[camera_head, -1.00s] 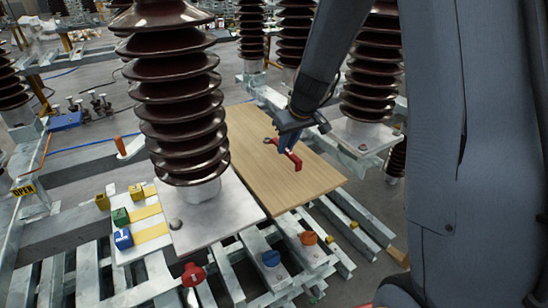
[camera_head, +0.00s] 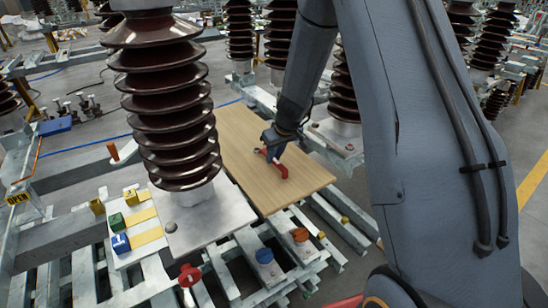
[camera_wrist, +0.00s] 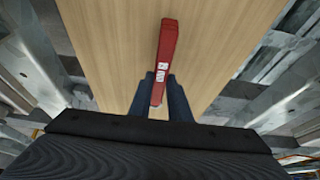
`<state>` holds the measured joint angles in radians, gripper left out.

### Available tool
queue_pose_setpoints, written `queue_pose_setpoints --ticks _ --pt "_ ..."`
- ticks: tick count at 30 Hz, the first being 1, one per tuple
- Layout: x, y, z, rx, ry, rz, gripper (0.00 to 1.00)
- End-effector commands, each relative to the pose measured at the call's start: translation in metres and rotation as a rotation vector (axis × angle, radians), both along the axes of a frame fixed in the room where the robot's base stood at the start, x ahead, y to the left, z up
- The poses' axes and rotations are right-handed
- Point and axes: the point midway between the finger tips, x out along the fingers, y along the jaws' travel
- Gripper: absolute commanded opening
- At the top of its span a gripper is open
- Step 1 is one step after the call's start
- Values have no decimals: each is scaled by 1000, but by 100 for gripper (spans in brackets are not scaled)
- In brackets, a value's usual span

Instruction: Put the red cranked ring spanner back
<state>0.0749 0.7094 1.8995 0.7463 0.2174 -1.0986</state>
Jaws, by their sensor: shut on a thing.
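The red cranked ring spanner (camera_head: 272,161) shows over the middle of a light wooden board (camera_head: 302,187) in the head view. My gripper (camera_head: 274,145) is shut on it from above. In the wrist view the red handle (camera_wrist: 168,55), with a white label, runs up the picture between the two dark fingers of my gripper (camera_wrist: 166,95). The handle's lower part is between the fingers and its far end points away over the board. I cannot tell whether the spanner touches the board.
A large brown ribbed insulator (camera_head: 172,110) stands left of the board. A white plate (camera_head: 121,257) with yellow, green and blue blocks lies beside it. Red (camera_head: 190,275), blue (camera_head: 264,256) and orange (camera_head: 300,235) knobs sit on the metal frame in front. The board around the spanner looks clear.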

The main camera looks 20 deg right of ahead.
Motion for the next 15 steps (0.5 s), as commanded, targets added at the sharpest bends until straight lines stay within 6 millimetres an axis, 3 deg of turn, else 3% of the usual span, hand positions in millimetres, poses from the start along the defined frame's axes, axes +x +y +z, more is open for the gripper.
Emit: queue_pose_setpoints --ticks 15 --pt "1 0 -8 -1 -1 1 0"
